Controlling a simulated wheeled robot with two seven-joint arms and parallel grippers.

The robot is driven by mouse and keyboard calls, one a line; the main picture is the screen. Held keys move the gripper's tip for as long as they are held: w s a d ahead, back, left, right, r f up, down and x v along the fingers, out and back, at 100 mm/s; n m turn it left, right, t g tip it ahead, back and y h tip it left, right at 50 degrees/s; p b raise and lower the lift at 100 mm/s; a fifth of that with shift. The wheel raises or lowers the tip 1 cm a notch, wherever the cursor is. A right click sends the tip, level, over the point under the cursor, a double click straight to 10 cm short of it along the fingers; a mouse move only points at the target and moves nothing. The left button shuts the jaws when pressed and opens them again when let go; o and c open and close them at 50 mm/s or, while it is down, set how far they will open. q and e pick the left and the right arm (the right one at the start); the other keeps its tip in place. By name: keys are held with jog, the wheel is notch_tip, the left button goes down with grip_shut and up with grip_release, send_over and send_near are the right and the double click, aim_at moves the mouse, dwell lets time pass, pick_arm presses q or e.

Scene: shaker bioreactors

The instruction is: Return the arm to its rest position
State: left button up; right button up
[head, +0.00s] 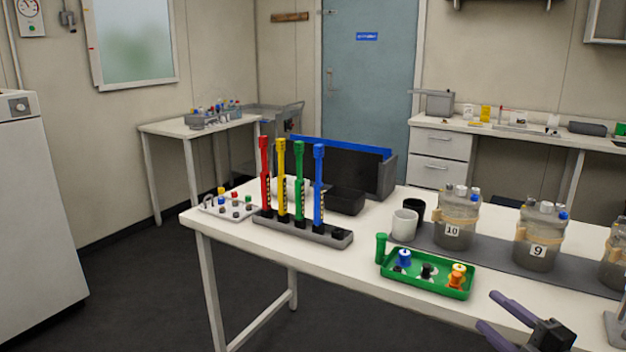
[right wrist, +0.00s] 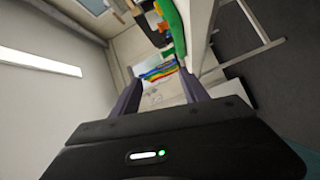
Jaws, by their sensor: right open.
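My right gripper (head: 500,318) is at the lower right of the head view, in front of the table's front edge. Its two purple-grey fingers are apart and nothing is between them. The right wrist view also shows the open fingers (right wrist: 160,98), with the room and table turned sideways beyond them. The green tray (head: 428,284) lies on the table to the left of and behind this gripper, apart from it. It holds a blue-topped, a black and an orange piece, and a green tube stands at its left end. My left gripper is not in view.
The white table (head: 345,268) carries a rack (head: 300,231) with red, yellow, green and blue upright tools. Jars numbered 10 (head: 455,215) and 9 (head: 539,240) stand on a dark mat, beside a white cup (head: 404,225). Dark floor lies open in front at left.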

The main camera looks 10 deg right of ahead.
jog(key=w+a+f+m+g+h+p, duration=0.1)
jog(key=w+a+f+m+g+p, duration=0.15)
jog(key=a+f+m, duration=0.6)
jog(key=w+a+f+m+g+h+p, duration=0.1)
jog(key=w+a+f+m+g+p, duration=0.3)
jog(key=f, duration=0.7)
jog(key=s+a+f+m+g+p, duration=0.2)
jog(key=s+a+f+m+g, duration=0.3)
jog(key=s+a+f, duration=0.75)
jog(key=s+a+f+m+g, duration=0.1)
jog(key=s+a+g, duration=0.1)
jog(key=s, duration=0.6)
jog(key=s+a+f+m+g+y+p, duration=0.1)
jog(key=s+a+f+m+g, duration=0.1)
jog(key=s+a, duration=0.3)
jog(key=s+g, duration=0.1)
jog(key=s, duration=0.2)
jog(key=shift+a+f, duration=0.15)
jog(key=shift+f, duration=0.05)
